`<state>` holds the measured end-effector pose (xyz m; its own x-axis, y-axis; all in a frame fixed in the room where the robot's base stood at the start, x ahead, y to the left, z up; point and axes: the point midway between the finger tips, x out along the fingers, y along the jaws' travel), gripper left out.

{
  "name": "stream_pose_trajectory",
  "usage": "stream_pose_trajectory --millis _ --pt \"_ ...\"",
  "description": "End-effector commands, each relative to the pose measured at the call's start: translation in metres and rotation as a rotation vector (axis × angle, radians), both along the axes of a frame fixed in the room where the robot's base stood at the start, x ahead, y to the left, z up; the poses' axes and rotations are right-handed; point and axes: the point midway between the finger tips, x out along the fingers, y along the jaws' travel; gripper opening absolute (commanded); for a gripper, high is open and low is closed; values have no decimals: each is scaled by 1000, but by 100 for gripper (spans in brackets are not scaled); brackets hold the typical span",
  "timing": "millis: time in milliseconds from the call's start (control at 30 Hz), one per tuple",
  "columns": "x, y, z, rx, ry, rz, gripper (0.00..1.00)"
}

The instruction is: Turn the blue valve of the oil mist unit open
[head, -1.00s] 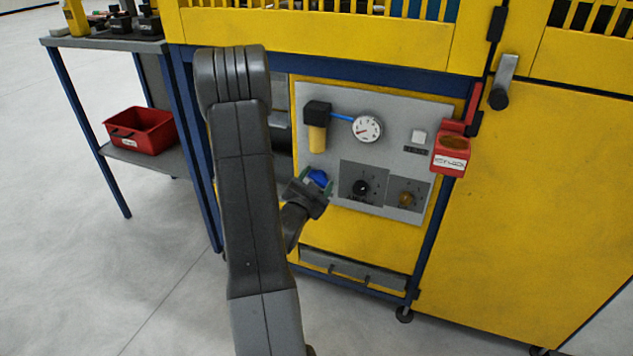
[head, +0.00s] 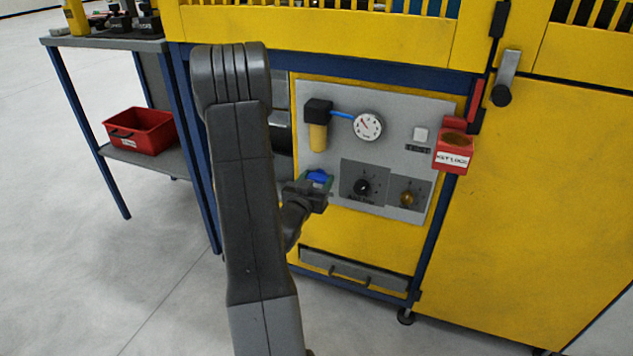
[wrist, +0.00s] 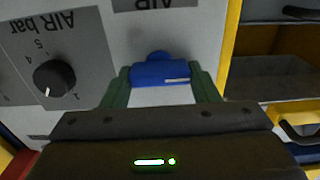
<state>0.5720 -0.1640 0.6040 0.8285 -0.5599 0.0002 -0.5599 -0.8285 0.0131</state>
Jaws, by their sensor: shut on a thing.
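The blue valve (head: 318,177) is on the grey panel (head: 385,110) of the oil mist unit, below the yellow-bowled black filter (head: 317,125). My gripper (head: 316,184) is at the valve, its green fingers on either side of the handle. In the wrist view the blue valve (wrist: 160,73) lies across between the two green fingertips of my gripper (wrist: 158,80), which are shut on it. The round gauge (head: 367,127) is joined to the filter by a blue tube, and its needle points to the upper left.
A black dial (head: 362,187) and a brass-coloured knob (head: 407,198) sit right of the valve. A red key lock box (head: 453,150) hangs at the panel's right edge. A drawer (head: 352,268) is below. A red bin (head: 140,130) rests on the side table's shelf.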

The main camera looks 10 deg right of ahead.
Motion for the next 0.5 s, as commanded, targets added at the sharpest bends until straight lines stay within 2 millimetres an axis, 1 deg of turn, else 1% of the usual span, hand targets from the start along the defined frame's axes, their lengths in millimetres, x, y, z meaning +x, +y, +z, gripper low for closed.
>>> stream_pose_trajectory --millis 267,300,367,400,500 --pt "0 0 0 -4 4 0 32" --pt "0 0 0 -3 3 0 60" --pt "0 0 0 -3 3 0 72" --pt "0 0 0 -3 3 0 76" --pt "0 0 0 -2 3 0 76"
